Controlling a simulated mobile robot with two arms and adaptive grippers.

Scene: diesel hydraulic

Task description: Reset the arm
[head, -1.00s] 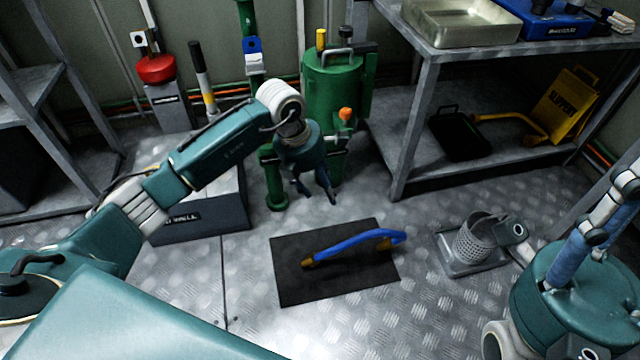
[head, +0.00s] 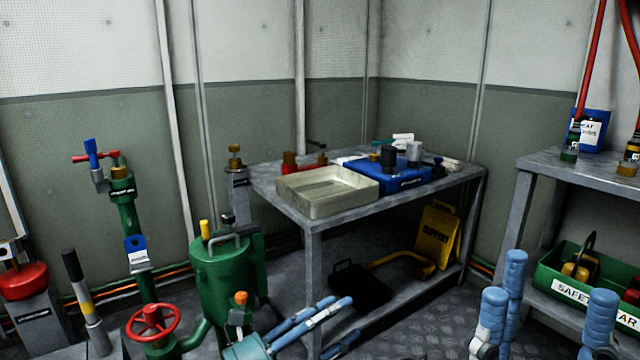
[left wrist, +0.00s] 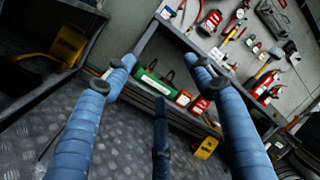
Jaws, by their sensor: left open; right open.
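My left gripper (head: 338,317) shows at the bottom middle of the head view. Its blue fingers point right and are apart, with nothing between them. In the left wrist view the same gripper (left wrist: 160,66) has its fingers spread wide and empty. My right gripper (head: 548,285) is at the bottom right of the head view, its blue fingers pointing up, spread and empty. Most of both arms lies below the head view.
A metal table (head: 345,221) carries a metal tray (head: 327,190) and a blue case (head: 405,178). A green tank (head: 222,270) and red valve wheel (head: 152,322) stand left of my left gripper. A shelf at right holds a green box (head: 585,290).

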